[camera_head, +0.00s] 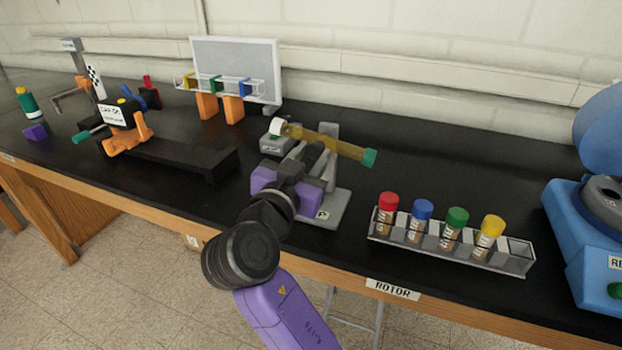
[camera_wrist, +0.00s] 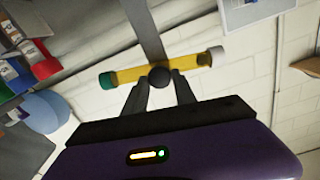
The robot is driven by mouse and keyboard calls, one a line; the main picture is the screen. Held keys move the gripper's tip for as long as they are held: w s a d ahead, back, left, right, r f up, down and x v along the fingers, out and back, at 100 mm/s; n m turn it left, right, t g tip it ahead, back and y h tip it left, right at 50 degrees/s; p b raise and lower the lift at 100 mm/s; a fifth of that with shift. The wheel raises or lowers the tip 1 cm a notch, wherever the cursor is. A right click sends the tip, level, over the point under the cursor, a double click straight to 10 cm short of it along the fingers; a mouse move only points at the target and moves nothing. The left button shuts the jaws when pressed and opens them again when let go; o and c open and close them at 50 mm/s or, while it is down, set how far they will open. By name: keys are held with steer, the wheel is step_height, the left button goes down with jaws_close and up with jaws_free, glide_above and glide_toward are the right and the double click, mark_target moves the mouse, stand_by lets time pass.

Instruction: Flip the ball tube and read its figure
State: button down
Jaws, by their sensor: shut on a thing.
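The ball tube (camera_head: 325,141) is a yellow see-through tube on an upright grey stand (camera_head: 327,207). In the head view it lies tilted, its white end (camera_head: 278,127) up at the left and its green end (camera_head: 369,157) lower at the right. My gripper (camera_head: 314,160) reaches the tube's middle from the front. In the wrist view the tube (camera_wrist: 130,75) spans above the fingers, green end left and white end right. There my gripper (camera_wrist: 161,84) is shut on a dark round knob (camera_wrist: 159,76) at the tube's middle. I cannot make out the ball or any figure.
A rack (camera_head: 455,252) of several coloured-cap tubes stands right of the stand. A blue machine (camera_head: 590,240) is at the far right. A black fixture with orange parts (camera_head: 128,137) is at the left. A small grey box (camera_head: 276,144) sits behind the stand.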

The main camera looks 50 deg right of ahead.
steer(key=m+b, duration=0.2)
steer(key=b, duration=0.2)
steer(key=f+m+b, duration=0.1)
steer(key=m+b, duration=0.1)
steer(key=b, duration=0.2)
steer(key=m+b, duration=0.4)
steer(key=b, duration=0.4)
steer(key=shift+s+m, duration=0.1)
steer(key=shift+m, duration=0.2)
steer(key=m+b, duration=0.4)
steer(key=b, duration=0.2)
steer(key=m+b, duration=0.3)
steer(key=shift+r, duration=0.2)
steer(key=shift+s+m+b, duration=0.1)
steer(key=shift+m+b, duration=0.25)
steer(key=shift+m, duration=0.05)
steer(key=c, duration=1)
jaws_free()
steer(key=shift+r, duration=0.1)
steer(key=shift+c, duration=0.2)
